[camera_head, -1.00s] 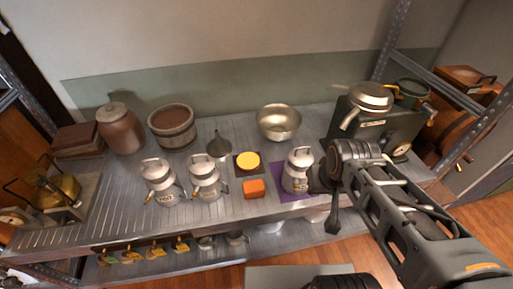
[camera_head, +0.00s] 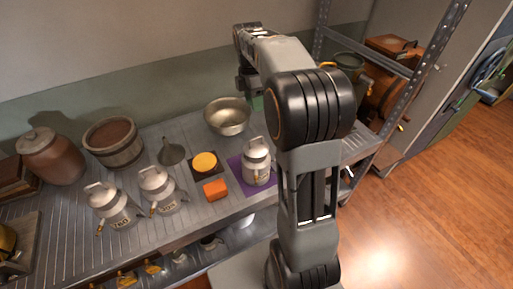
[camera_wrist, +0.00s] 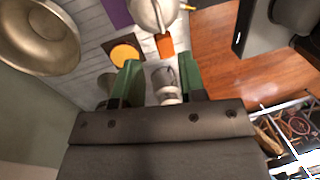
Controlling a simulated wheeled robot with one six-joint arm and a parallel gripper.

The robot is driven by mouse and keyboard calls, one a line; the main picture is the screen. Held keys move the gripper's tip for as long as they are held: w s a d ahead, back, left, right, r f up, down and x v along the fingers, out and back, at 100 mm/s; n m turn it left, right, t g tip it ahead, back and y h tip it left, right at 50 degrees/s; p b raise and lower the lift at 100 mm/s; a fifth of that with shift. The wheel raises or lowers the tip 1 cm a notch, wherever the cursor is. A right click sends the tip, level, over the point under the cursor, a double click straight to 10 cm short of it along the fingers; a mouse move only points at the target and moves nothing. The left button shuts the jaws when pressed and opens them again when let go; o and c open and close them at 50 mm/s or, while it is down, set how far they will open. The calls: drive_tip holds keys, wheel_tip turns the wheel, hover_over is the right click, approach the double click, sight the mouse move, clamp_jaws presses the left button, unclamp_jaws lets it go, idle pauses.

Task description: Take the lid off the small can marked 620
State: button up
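Three small metal cans with lids and top handles stand on the counter. In the head view my arm hides most of the gripper.
A metal bowl (camera_head: 228,116) stands behind the third can, near my gripper. A yellow disc (camera_head: 204,161), an orange block (camera_head: 215,190) and a grey funnel (camera_head: 171,152) stand between the cans. A wooden tub (camera_head: 113,143) and a brown jar (camera_head: 51,157) stand at the left.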

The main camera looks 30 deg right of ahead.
hover_over(259, 137)
drive_tip(key=w, duration=0.2)
drive_tip(key=shift+n, duration=0.4)
drive_tip(key=f, duration=0.7)
drive_tip(key=shift+s+d+f+b, duration=0.2)
drive_tip(key=shift+s+f+b, duration=0.05)
drive_tip(key=shift+b, duration=0.05)
drive_tip(key=shift+s+f, duration=0.2)
drive_tip(key=shift+f, duration=0.8)
drive_tip(key=shift+s+f, duration=0.2)
drive_tip(key=shift+f, duration=0.8)
drive_tip(key=shift+s+f, duration=0.2)
drive_tip(key=shift+f, duration=0.8)
drive_tip(key=shift+c, duration=0.5)
drive_tip(key=shift+a, duration=0.1)
clamp_jaws()
